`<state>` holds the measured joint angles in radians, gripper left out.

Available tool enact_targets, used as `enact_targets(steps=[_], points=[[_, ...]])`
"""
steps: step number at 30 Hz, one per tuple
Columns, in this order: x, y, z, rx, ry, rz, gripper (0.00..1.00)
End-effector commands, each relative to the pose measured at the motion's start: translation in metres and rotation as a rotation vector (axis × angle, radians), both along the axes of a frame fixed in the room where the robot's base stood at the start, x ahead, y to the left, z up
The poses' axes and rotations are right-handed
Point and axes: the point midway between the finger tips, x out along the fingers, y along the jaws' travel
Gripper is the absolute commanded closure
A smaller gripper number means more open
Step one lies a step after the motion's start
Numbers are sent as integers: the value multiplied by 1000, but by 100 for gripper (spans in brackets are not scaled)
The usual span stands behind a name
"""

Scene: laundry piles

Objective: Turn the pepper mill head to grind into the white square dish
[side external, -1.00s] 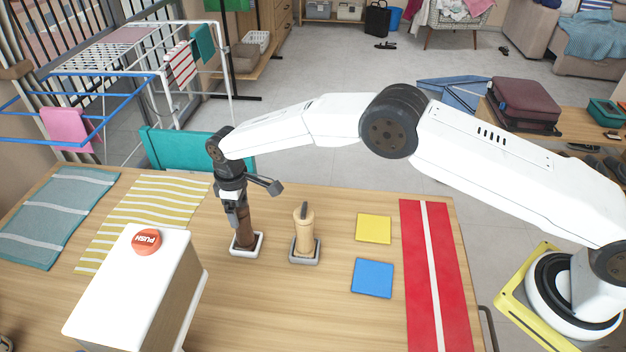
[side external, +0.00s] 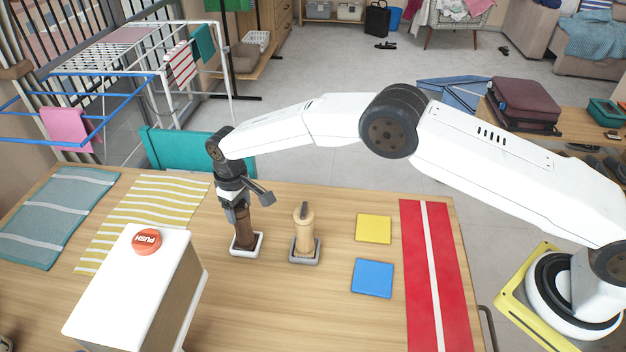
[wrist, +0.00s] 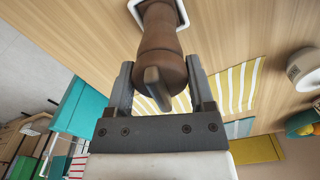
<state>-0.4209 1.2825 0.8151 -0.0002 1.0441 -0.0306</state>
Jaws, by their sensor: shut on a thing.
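A dark brown pepper mill (side external: 244,237) stands upright in the white square dish (side external: 232,250) on the wooden table. My gripper (side external: 238,212) points down over it and is shut on its upper part. In the wrist view the mill (wrist: 160,45) sits between the two fingers of my gripper (wrist: 160,85), with its head toward the camera. The rim of the white dish (wrist: 184,10) shows at the top there. What lies inside the dish is too small to tell.
A light wooden mill (side external: 304,238) in a grey dish (side external: 305,261) stands just right. Yellow (side external: 374,229) and blue (side external: 373,278) squares and a red runner (side external: 413,270) lie further right. A white box with a red PUSH button (side external: 146,242) stands front left.

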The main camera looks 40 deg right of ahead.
Motion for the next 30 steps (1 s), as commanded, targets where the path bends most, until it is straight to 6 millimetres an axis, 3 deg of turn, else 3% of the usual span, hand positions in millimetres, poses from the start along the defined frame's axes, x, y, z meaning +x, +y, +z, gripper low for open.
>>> enact_targets(steps=[13,23,24,25,30], points=[[0,0,1,0,0,-332,64],[0,0,1,0,-1,-368,64],[0,0,1,0,-1,-368,19],[0,0,1,0,-1,-368,9],[0,0,0,0,0,-367,6]])
